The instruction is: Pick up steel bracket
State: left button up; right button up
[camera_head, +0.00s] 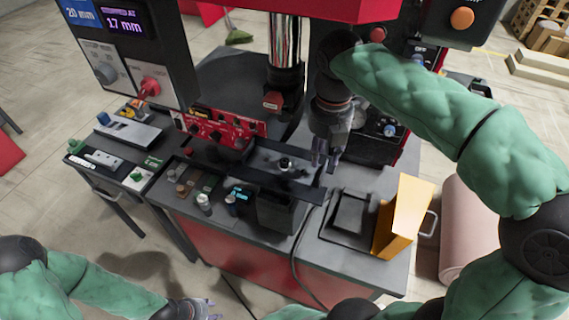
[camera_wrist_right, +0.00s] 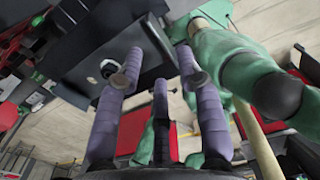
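I cannot pick out a steel bracket for certain. A flat light-grey metal piece (camera_head: 103,158) lies on the side table at the left in the head view. My right gripper (camera_head: 326,168) points down above the right part of the press bench, beside the dark guide bar. In the right wrist view its fingers (camera_wrist_right: 158,66) are spread with nothing between them. A small round metal part (camera_wrist_right: 109,68) shows on a dark surface near one fingertip. My left gripper (camera_head: 205,307) is at the bottom edge of the head view, away from the bench and partly cut off.
The press column (camera_head: 285,65) stands behind the bench. A yellow upright box (camera_head: 403,215) stands at the right beside a black tray (camera_head: 350,213).

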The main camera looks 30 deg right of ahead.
jog(key=f+b, duration=0.2)
jog(key=f, duration=0.2)
jog(key=shift+s+f, duration=0.15)
jog(key=shift+s, duration=0.05)
jog(key=shift+f, duration=0.4)
jog(key=shift+c, duration=0.3)
jog(key=shift+r, duration=0.1)
grip_shut()
